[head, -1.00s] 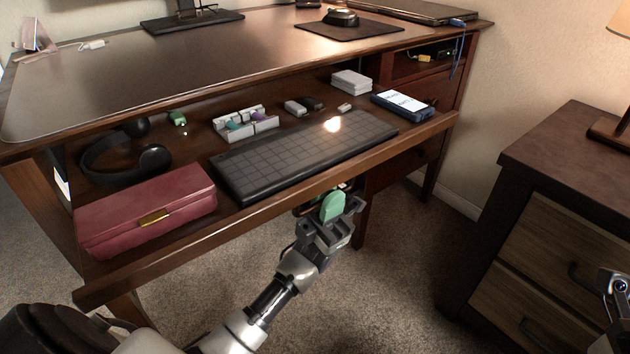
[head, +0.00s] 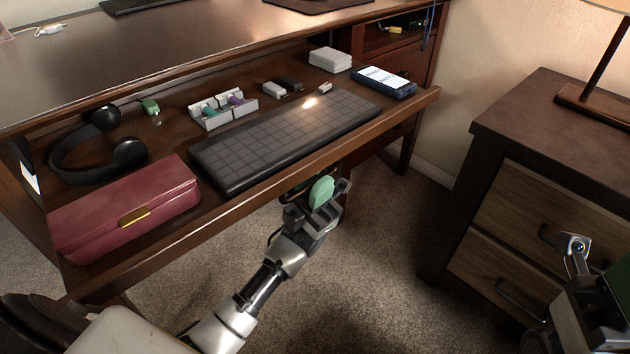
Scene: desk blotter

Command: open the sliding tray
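The sliding tray (head: 240,215) is a brown wooden shelf under the desk top, standing out well past the desk's front edge. It carries a dark keyboard (head: 285,140), a red case (head: 125,208), headphones (head: 95,145) and small items. My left gripper (head: 318,195) is just below and in front of the tray's front edge, right of its middle. A green pad shows on it. I cannot tell whether it touches the edge or how far its fingers are apart. Part of my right arm, with dark green on it (head: 612,285), shows at the bottom right; its fingertips are unclear.
The tray also bears a white organiser (head: 222,108), a phone (head: 384,82) and a white box (head: 330,60). A nightstand (head: 540,190) with two drawers stands at the right, a lamp on it. Carpet (head: 375,250) is clear between desk and nightstand.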

